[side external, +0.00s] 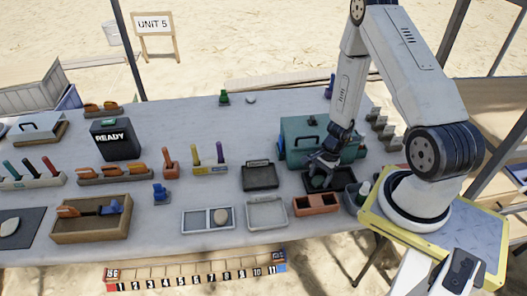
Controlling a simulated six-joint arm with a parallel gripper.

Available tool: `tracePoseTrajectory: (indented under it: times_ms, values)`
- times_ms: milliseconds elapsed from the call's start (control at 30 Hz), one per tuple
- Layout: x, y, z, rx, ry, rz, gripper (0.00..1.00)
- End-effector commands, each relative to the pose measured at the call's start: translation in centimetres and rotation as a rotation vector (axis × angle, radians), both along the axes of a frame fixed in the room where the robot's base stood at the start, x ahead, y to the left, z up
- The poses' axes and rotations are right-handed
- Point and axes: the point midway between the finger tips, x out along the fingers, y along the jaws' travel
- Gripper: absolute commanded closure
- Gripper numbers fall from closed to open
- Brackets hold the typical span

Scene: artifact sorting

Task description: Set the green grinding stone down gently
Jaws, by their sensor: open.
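My gripper (321,172) points down over a dark tray (347,186) to the right of the table's middle. It is open. A dark green stone (318,182) shows just below the fingers, at the tray's left part. It is small and partly hidden by the gripper. I cannot tell whether the fingers touch it or whether it rests fully on the tray floor.
A teal case (300,135) stands close behind my gripper. An orange-brown divided tray (316,205) lies in front, and a grey tray (267,212) is to its left. A white two-part tray (194,220) holds a pale round stone (221,216). A dark labelled tray (260,177) is left.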

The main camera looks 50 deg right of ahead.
Motion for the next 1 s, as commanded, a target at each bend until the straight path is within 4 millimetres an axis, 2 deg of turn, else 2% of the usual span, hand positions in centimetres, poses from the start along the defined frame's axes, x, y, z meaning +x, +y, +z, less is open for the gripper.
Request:
tracePoseTrajectory:
  times_ms: [367,1000]
  values:
    - [-0.1,-0.6,2.1,-0.001,-0.003,0.000,0.27]
    - [-0.6,-2.3,8.6,-0.002,-0.004,0.000,0.27]
